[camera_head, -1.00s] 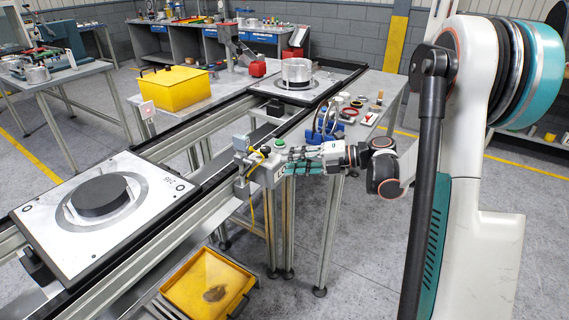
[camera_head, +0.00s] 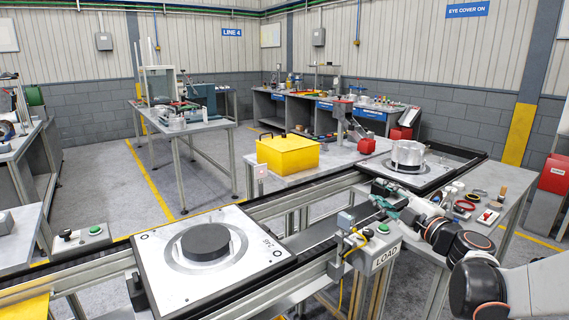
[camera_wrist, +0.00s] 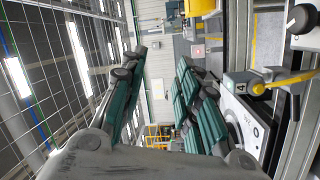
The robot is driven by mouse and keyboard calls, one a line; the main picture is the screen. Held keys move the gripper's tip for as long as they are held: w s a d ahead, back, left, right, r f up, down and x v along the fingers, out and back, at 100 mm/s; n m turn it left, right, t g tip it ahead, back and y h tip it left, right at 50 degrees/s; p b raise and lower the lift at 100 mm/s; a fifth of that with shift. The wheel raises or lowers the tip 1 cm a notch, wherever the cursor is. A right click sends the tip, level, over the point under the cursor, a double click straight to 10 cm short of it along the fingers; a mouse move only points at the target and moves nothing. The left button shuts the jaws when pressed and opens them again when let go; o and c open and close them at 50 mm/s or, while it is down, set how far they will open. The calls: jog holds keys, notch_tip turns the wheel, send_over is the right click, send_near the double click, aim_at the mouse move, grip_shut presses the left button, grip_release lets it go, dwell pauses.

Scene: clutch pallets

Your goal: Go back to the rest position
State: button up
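My gripper (camera_head: 383,198) is in the head view at the right of centre, above the conveyor's near rail and close to the LOAD button box (camera_head: 383,240). My arm comes in from the lower right corner. In the wrist view my gripper (camera_wrist: 158,75) has its teal fingers spread wide apart with nothing between them. The wrist picture is turned on its side. A pallet (camera_head: 165,290) with a black disc (camera_head: 205,242) lies on the conveyor at the left. A second pallet (camera_head: 437,178) at the far right end carries a silver housing (camera_head: 407,154).
A yellow box (camera_head: 287,154) stands on a table behind the conveyor. Small parts and rings lie on the side table (camera_head: 487,225) at the right. A sensor post (camera_head: 345,222) rises beside the button box. Open floor (camera_head: 100,195) lies at the back left.

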jog(key=s+d+f+m+g+h, duration=0.2)
jog(key=s+m+h, duration=0.45)
jog(key=m, duration=0.35)
jog(key=s+d+f+m+g+h, duration=0.1)
jog(key=s+d+m+g+h, duration=0.1)
jog(key=s+m+h, duration=0.55)
jog(key=s+a+f+g+y, duration=0.3)
jog(key=s+a+f, duration=0.1)
jog(key=s, duration=0.5)
jog(key=s+a+f+g+y, duration=0.3)
jog(key=s+a, duration=0.3)
jog(key=s, duration=0.3)
jog(key=shift+s+f+m+y, duration=0.3)
jog(key=shift+f+y, duration=0.2)
jog(key=shift+f, duration=0.3)
